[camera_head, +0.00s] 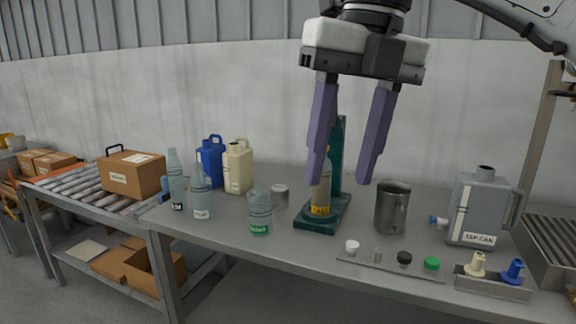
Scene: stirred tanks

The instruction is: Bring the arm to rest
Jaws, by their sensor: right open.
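My right gripper (343,181) hangs from the upper right with its two purple fingers pointing down. It is open, with a wide gap and nothing between the fingers that I can make out as gripped. Its fingertips appear in front of and above a bottle with a yellow label (321,200), which stands upright on a dark green stand (337,212). The left finger hides part of the bottle's upper side and the stand's post. My left gripper is not in view.
The grey bench (300,250) holds a steel jug (392,207), a grey jerrican (477,207), several clear bottles, a blue canister (211,161) and a cream canister (238,167). Small caps lie on a front strip (390,267). A roller conveyor (75,185) with a cardboard box (132,174) stands left.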

